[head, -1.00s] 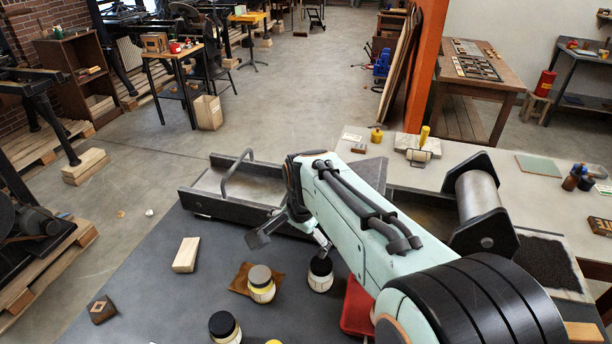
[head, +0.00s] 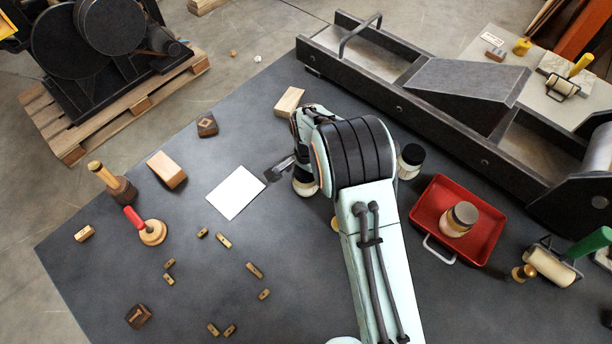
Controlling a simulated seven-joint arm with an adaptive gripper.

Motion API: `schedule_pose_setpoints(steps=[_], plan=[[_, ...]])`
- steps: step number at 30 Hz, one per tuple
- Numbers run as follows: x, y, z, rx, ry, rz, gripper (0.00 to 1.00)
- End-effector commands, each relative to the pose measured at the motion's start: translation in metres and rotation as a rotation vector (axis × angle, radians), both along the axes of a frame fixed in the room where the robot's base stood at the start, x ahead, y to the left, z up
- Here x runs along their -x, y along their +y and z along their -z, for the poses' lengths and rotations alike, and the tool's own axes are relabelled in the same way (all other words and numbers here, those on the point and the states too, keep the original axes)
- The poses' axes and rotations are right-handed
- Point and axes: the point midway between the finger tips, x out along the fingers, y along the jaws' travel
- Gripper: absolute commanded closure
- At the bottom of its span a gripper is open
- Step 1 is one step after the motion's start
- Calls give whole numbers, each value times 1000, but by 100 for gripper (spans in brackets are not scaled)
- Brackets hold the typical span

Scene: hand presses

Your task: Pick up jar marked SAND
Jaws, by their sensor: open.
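No label reading SAND can be made out on any jar. A jar with a black lid (head: 305,180) stands right beside my gripper (head: 282,170), partly covered by my arm. My gripper is open and low over the grey table; one dark finger shows, and the other is hard to see. Whether it touches that jar cannot be told. Another black-lidded jar (head: 410,158) stands just right of my arm. My arm hides the table between these jars.
A long press bed (head: 400,106) runs along the back right. A white card (head: 236,192) lies left of my gripper, with a wood block (head: 289,101) behind. Stamps, a brown block (head: 167,170) and several small brass pieces lie left. A roller (head: 550,264) lies at right.

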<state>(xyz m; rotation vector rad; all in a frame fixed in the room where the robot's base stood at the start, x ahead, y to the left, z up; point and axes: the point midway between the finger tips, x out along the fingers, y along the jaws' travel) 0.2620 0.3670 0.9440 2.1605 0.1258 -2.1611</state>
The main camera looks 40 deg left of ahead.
Motion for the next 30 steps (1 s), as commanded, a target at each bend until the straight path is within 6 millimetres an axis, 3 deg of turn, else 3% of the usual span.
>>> schedule_pose_setpoints(steps=[5,12,23,30], plan=[[0,0,0,0,0,0,3],[0,0,0,0,0,0,74],[0,0,-2,0,0,0,74],[-1,0,-29,-2,-3,1,74]])
